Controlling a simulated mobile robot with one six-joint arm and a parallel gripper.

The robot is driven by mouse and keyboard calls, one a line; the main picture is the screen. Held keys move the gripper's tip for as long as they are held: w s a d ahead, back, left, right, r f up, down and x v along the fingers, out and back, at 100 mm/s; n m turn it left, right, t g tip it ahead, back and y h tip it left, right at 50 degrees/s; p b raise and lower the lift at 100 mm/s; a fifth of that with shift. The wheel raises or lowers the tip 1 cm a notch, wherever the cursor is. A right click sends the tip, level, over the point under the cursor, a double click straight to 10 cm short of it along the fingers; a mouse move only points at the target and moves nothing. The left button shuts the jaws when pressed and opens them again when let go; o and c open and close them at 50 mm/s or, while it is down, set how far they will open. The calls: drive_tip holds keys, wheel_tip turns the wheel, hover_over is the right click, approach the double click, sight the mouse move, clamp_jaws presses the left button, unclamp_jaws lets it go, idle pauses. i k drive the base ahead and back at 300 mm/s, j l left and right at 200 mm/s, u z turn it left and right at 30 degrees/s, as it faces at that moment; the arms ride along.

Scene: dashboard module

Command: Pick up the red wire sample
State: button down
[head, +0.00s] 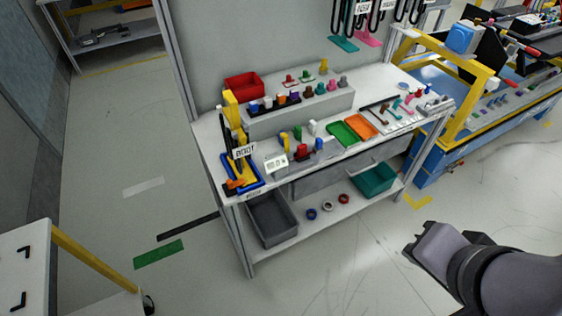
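Several small red items show in the head view, and I cannot tell for sure which is the red wire sample. A small red ring (344,198) lies on the lower shelf of the workbench, right of a white ring (327,206) and a blue ring (311,214). A small red piece (302,150) stands on the bench top, near a blue piece (319,144). My gripper (419,243) is at the lower right, in front of the bench and apart from everything on it. Its fingers are too small and angled to read.
On the workbench are a red bin (243,86), a green tray (343,134) and an orange tray (361,126). A grey bin (272,219) and a teal bin (374,178) sit below. A white table (25,268) stands lower left. The floor in front is clear.

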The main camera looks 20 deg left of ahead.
sight(301, 149)
drive_tip(key=i+j+u, duration=0.25)
drive_tip(key=i, duration=0.3)
drive_tip(key=i+j+u, duration=0.25)
drive_tip(key=i, duration=0.35)
drive_tip(key=l, duration=0.1)
